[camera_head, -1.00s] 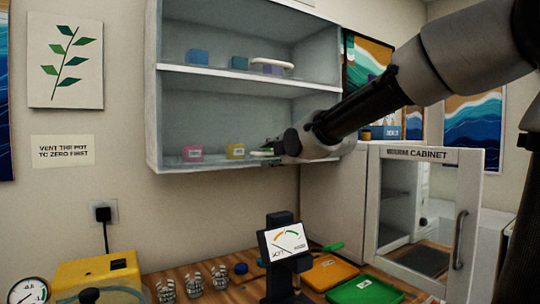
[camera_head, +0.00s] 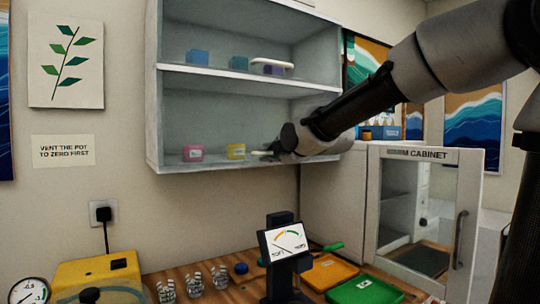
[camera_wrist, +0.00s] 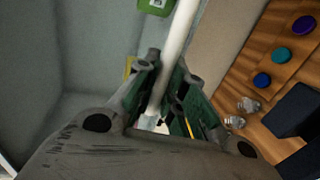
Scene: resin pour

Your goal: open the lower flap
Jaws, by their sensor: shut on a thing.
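A wall cabinet (camera_head: 152,90) has an upper and a lower compartment. A white bar handle (camera_head: 261,153) shows at the front of the lower compartment, partly hidden by my wrist. I cannot make out a flap panel or how far it stands open. My gripper (camera_head: 273,151) is at the right end of that bar in the head view, its fingers mostly hidden. In the wrist view, the white bar (camera_wrist: 179,35) runs between the fingers of my gripper (camera_wrist: 166,85), which is shut on it.
A pink box (camera_head: 193,153) and a yellow box (camera_head: 235,151) stand in the lower compartment. A similar white bar (camera_head: 271,63) crosses the upper compartment. Below are a gauge stand (camera_head: 284,243), several small jars and coloured trays. A glass-door cabinet (camera_head: 422,225) stands right.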

